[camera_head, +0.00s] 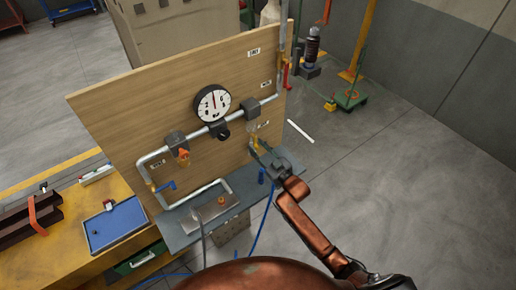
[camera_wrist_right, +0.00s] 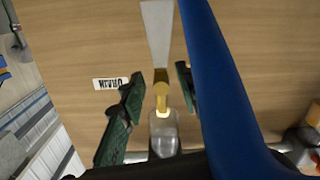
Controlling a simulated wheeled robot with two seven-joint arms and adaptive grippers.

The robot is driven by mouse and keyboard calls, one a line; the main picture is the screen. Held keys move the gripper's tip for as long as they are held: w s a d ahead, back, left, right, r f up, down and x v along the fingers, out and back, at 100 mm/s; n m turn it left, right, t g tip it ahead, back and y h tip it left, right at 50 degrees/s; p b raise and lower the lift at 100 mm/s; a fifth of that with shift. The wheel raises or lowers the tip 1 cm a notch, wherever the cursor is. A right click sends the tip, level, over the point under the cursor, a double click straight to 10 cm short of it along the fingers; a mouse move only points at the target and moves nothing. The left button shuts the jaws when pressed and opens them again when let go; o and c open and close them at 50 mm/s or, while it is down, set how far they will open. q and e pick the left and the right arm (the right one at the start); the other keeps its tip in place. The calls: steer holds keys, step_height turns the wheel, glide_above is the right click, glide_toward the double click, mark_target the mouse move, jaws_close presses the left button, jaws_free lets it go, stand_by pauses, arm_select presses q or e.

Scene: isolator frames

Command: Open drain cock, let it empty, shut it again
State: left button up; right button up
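The yellow drain cock (camera_wrist_right: 161,95) is in the middle of the right wrist view, below a label (camera_head: 262,125) on the wooden panel. In the wrist view that label (camera_wrist_right: 111,83) appears upside down and reads DRAIN. A grey, glassy cylinder (camera_wrist_right: 163,137) adjoins the cock, and a pale strip (camera_wrist_right: 157,32) lies beyond it. My right gripper (camera_head: 255,145) is at the panel's lower right. Its green fingers (camera_wrist_right: 158,76) stand open on either side of the cock, with gaps visible. Whether the cock is open or shut cannot be told. My left gripper is not in view.
The panel (camera_head: 110,115) carries pipes, a round gauge (camera_head: 212,103), an orange knob (camera_head: 183,155) and a red lever (camera_head: 285,75). A grey shelf (camera_head: 180,240) juts below. A blue hose (camera_head: 263,225) hangs near my right arm. Floor at right is mostly clear.

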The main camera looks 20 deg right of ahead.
steer(key=shift+s+d, duration=0.1)
steer(key=shift+s, duration=0.1)
steer(key=v, duration=1.1)
steer(key=shift+s, duration=0.35)
steer(key=shift+d, duration=0.1)
